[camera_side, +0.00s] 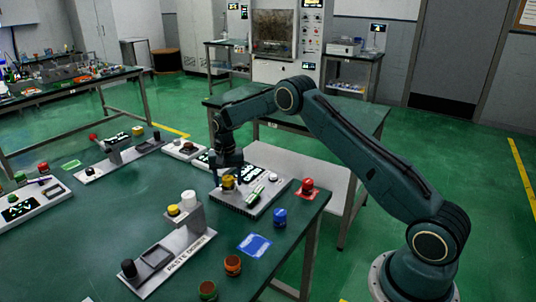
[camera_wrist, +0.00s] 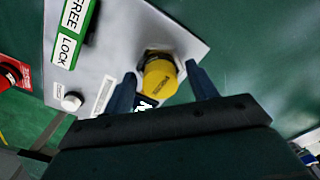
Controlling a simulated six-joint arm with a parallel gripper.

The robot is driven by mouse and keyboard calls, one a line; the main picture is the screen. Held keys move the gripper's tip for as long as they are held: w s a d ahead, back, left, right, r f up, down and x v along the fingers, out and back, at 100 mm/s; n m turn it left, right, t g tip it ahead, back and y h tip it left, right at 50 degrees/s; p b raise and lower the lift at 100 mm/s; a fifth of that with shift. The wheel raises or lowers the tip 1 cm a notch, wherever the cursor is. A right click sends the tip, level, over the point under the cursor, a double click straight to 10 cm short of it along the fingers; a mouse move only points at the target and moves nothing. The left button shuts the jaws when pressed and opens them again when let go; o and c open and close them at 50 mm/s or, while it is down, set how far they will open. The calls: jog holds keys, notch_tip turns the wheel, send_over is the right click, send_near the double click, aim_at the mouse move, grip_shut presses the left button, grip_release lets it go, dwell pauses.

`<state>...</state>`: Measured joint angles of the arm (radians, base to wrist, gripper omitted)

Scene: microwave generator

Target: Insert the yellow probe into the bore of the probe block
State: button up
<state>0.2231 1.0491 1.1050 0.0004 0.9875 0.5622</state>
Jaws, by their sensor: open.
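A yellow cylinder (camera_wrist: 160,82), which looks like the probe, stands in a dark collar on a light grey block (camera_wrist: 178,32) marked FREE and LOCK. In the side view the yellow cylinder (camera_side: 228,183) is at the left end of that block (camera_side: 236,205). I cannot tell how deep it sits in the collar. My gripper (camera_side: 226,166) is over it; in the wrist view my gripper (camera_wrist: 161,76) has its fingers apart, one on each side of the cylinder. I see no clear grip on it.
A red button (camera_side: 307,186) and a blue button (camera_side: 280,216) stand right of the block. A grey fixture (camera_side: 180,249) with a white cap and a yellow knob stands in front. Other panels stand to the left. Green table (camera_side: 120,212) is clear between them.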

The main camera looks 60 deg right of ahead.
jog(key=shift+r, duration=0.15)
notch_tip(320, 180, up, 12)
dwell(0.7)
dwell(0.5)
notch_tip(320, 180, up, 12)
jog(key=n+t, duration=0.1)
jog(key=n, duration=0.1)
send_over(228, 178)
jog(key=s+a, duration=0.5)
jog(key=s, duration=0.2)
jog(key=s+a+r+n+t, duration=0.1)
jog(key=s+a+r, duration=0.15)
jog(key=s, duration=0.35)
jog(key=s+a+r+n+t, duration=0.1)
jog(key=s+r+n, duration=0.1)
jog(key=s+r, duration=0.25)
jog(key=s+a+f+n+t, duration=0.1)
jog(key=s+a+f+n, duration=0.1)
jog(key=s, duration=1)
jog(key=s+a+f+n+t, duration=0.1)
jog(key=s+a+n, duration=0.1)
jog(key=s, duration=1)
jog(key=shift+a+f+t, duration=0.3)
jog(key=shift+a+f, duration=0.1)
